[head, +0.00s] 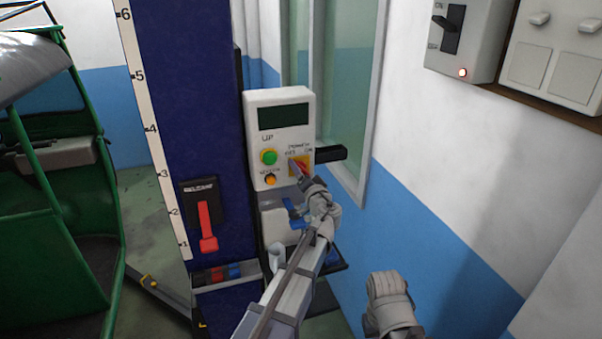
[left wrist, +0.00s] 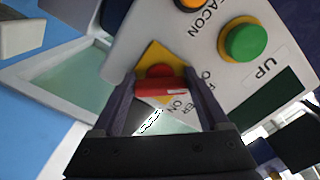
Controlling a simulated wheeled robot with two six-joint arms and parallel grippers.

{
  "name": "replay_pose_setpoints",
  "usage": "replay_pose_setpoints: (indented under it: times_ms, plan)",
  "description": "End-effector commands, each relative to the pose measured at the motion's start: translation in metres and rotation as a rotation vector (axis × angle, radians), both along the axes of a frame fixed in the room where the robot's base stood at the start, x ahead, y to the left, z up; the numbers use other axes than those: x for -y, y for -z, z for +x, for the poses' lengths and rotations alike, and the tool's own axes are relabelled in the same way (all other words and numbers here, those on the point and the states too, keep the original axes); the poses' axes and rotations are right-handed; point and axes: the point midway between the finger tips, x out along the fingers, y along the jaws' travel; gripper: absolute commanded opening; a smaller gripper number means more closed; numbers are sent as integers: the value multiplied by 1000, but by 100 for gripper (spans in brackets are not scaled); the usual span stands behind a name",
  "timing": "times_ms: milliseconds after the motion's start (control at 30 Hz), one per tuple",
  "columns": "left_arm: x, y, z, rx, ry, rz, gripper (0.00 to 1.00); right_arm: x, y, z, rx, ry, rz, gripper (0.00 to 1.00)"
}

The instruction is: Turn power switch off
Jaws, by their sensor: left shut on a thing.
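The power switch is a red knob (left wrist: 160,88) on a yellow plate (head: 296,167), at the lower right of the white control box (head: 265,116). It also shows in the head view, partly behind my gripper. My left gripper (left wrist: 160,80) is shut on the red knob, with one dark finger on each side of it. The OFF and ON labels are printed beside the plate, and I cannot tell which one the knob points to. A white part of my right arm shows at the bottom right in the head view; its fingers do not show.
A green button (head: 268,157) and an orange button (head: 270,180) sit left of the switch. A dark bar (head: 330,154) sticks out at the box's right. The blue lift column (head: 190,90) stands left, with a red lever (head: 207,228). A green rickshaw (head: 50,190) is farther left.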

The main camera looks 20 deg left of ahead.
Motion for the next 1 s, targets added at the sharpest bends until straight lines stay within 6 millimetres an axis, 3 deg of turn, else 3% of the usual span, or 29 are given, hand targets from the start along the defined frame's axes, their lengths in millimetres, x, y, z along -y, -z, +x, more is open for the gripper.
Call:
replay_pose_setpoints:
  times_ms: [67,100,267,667,1000]
  plan:
    - [0,2,-2,0,0,-8,22,0,1,0,0,0,0,0]
    - [0,1,-1,0,0,-8,82,0,1,0,0,0,0,0]
    - [0,1,-1,0,0,-5,100,0,0,0,0,0,0,0]
    - [4,0,-7,0,1,-3,100,0,0,0,0,0,0,0]
    - [31,1,-48,0,3,-3,100,0,0,0,0,0,0,0]
